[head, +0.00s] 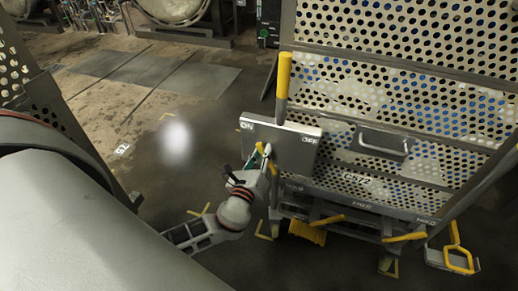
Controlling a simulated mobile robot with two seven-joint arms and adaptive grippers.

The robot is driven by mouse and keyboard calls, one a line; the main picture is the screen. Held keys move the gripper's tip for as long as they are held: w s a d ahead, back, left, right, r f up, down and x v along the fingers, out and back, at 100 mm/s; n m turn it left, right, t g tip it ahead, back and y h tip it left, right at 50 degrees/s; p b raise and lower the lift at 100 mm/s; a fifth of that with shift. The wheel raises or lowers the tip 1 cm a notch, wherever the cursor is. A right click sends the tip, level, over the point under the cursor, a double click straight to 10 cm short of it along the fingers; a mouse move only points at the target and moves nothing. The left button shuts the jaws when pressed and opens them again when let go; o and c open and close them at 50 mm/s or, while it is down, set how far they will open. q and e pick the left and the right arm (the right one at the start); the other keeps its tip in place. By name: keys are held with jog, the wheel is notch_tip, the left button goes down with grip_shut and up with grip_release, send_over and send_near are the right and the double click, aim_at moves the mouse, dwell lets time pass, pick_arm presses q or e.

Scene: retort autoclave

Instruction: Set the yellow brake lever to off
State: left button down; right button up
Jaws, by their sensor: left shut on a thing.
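The yellow brake lever (284,76) stands nearly upright, with a yellow grip at the top and a grey shaft below. It rises at the grey switch plate (293,150), between ON at the plate's left and OFF at its right. My left gripper (264,157) is at the plate's lower left edge, well below the yellow grip. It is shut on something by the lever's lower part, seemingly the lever. The fingers are small and overlap yellow bits, so the exact contact is unclear. My right gripper is not in view.
A perforated metal cart (400,85) with a grey handle (382,142) fills the right side. Yellow pedals (405,237) and casters are low on the cart. Open concrete floor lies to the left. Vessels (172,10) stand at the back.

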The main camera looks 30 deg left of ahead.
pick_arm(q)
jog(key=c, duration=1.9)
grip_release()
jog(key=shift+v, duration=4.05)
jog(key=shift+a, duration=0.1)
jog(key=shift+c, duration=0.4)
